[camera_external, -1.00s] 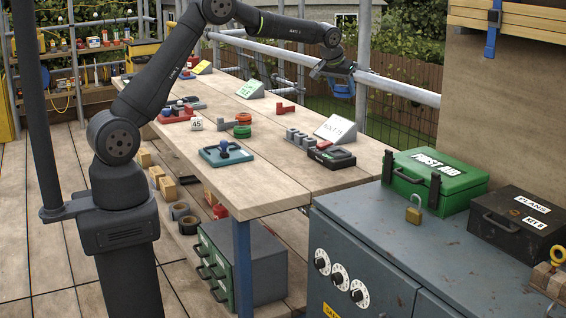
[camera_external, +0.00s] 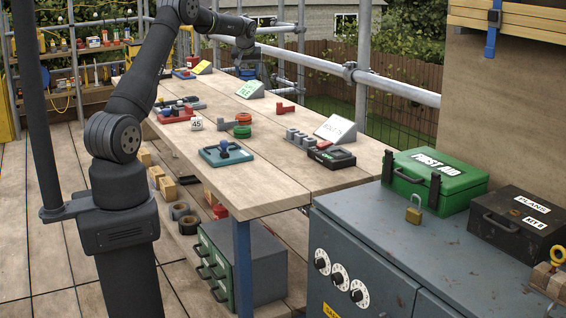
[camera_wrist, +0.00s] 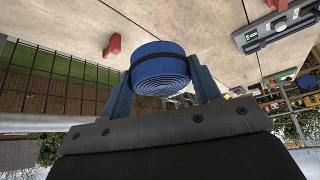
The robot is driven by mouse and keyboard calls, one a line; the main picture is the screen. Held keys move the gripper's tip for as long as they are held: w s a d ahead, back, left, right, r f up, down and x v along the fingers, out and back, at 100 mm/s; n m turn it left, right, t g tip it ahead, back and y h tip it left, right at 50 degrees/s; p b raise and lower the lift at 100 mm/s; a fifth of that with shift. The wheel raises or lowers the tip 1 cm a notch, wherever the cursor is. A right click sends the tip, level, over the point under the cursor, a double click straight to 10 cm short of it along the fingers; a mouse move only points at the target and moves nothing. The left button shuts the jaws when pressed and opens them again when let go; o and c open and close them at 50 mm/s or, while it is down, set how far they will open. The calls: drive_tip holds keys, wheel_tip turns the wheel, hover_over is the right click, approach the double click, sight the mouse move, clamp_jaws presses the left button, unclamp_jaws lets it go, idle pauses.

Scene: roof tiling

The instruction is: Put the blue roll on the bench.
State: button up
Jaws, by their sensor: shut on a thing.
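The blue roll (camera_wrist: 159,66) is a coiled blue band with a dark strap around it. In the wrist view it sits between the two blue fingers of my gripper (camera_wrist: 163,85), which is shut on it. In the external view my gripper (camera_external: 247,73) is over the far part of the bench (camera_external: 262,190), near its back edge; the roll is too small there to tell apart from the fingers. The bench has a pale wooden top. The gap between the roll and the bench top cannot be told exactly.
Red and green rings (camera_external: 242,130), a blue tray (camera_external: 226,153) and a white sign (camera_external: 335,129) lie nearer. A scaffold rail (camera_external: 385,88) runs behind. Bare wood lies between them.

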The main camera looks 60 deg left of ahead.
drive_tip(key=s+a+f, duration=0.1)
drive_tip(key=a+f, duration=0.2)
drive_tip(key=f, duration=0.1)
drive_tip(key=s+a+f, duration=0.1)
drive_tip(key=a+f, duration=0.3)
drive_tip(key=f, duration=0.1)
drive_tip(key=s+a+f, duration=0.1)
drive_tip(key=a+f, duration=0.3)
drive_tip(key=shift+a+f, duration=0.2)
drive_tip(key=shift+f, duration=2.1)
drive_tip(key=shift+f, duration=0.2)
drive_tip(key=o, duration=1)
drive_tip(key=shift+o, duration=0.2)
drive_tip(key=shift+r, duration=0.1)
drive_tip(key=shift+s+d+r, duration=0.15)
drive_tip(key=shift+d+r, duration=0.05)
drive_tip(key=shift+r, duration=0.35)
drive_tip(key=v, duration=1.1)
